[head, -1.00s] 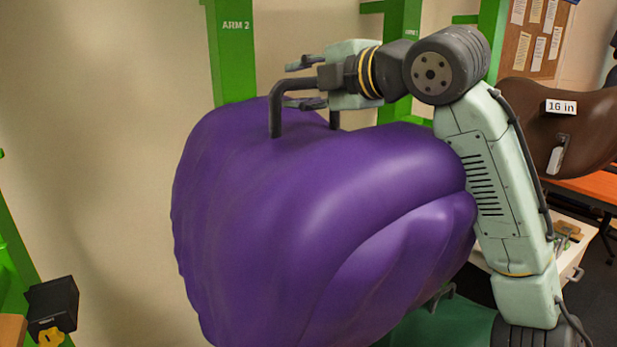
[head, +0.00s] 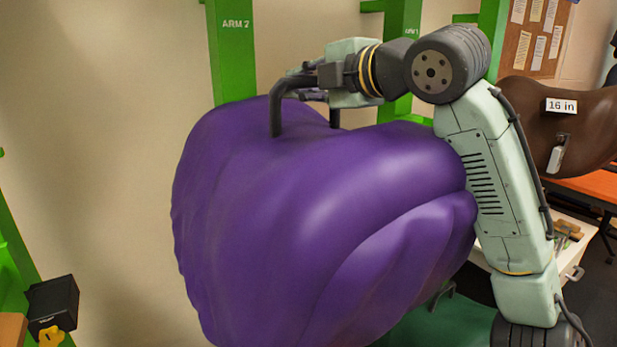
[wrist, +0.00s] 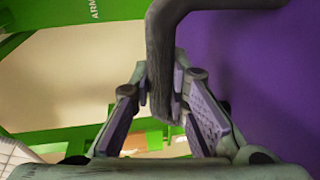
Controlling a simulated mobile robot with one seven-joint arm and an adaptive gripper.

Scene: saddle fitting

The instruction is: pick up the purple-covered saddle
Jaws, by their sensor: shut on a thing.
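The purple-covered saddle (head: 310,230) fills the middle of the head view, a large bulging purple cover with a dark handle (head: 277,110) arched over its top. My gripper (head: 308,80) is at the top of the saddle, by the handle. In the wrist view my gripper (wrist: 162,98) has its two fingers closed on either side of the dark handle (wrist: 160,55). The purple cover (wrist: 265,80) fills the right of that view. The saddle's underside and whatever bears it are hidden in the head view.
Green posts (head: 232,50) stand behind the saddle, one marked ARM 2. A brown saddle (head: 575,130) with a "16 in" tag is at the right, near an orange table (head: 590,186). A black box (head: 52,305) with a yellow knob is at the lower left. Open wall shows at the left.

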